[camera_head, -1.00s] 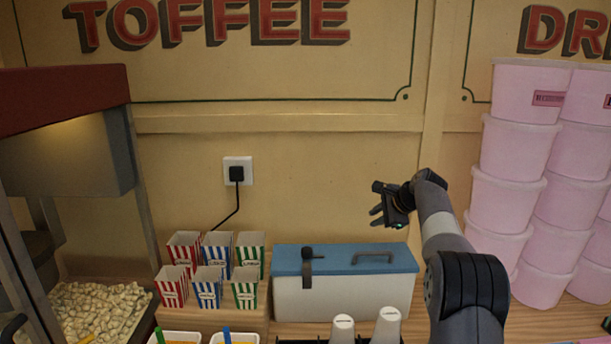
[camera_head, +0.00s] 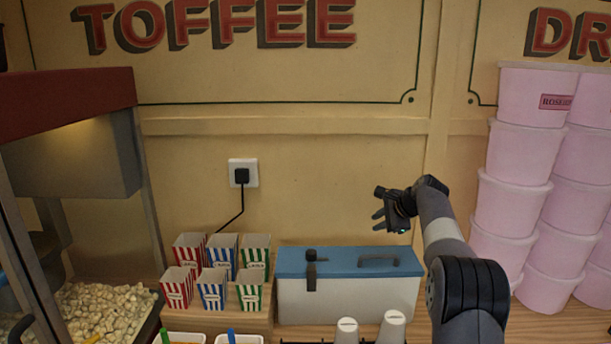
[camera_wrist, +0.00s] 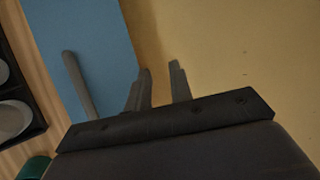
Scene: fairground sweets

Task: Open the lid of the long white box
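The long white box (camera_head: 345,305) stands on the counter against the wall, with a blue lid (camera_head: 335,262) that lies shut on it. A grey handle (camera_head: 379,261) is on the lid's right half, and a dark latch or clip (camera_head: 311,270) hangs over the front left of the lid. My gripper (camera_head: 376,221) is in the air above the right part of the lid, apart from it. In the wrist view its two fingers (camera_wrist: 160,85) are spread with nothing between them. The blue lid (camera_wrist: 95,40) and its handle (camera_wrist: 78,85) lie to the left there.
Striped paper boxes (camera_head: 212,285) stand left of the white box. White cups (camera_head: 391,328) stand in a dark holder in front of it. Stacked pink tubs (camera_head: 525,150) rise to the right. A popcorn machine (camera_head: 70,180) is at far left.

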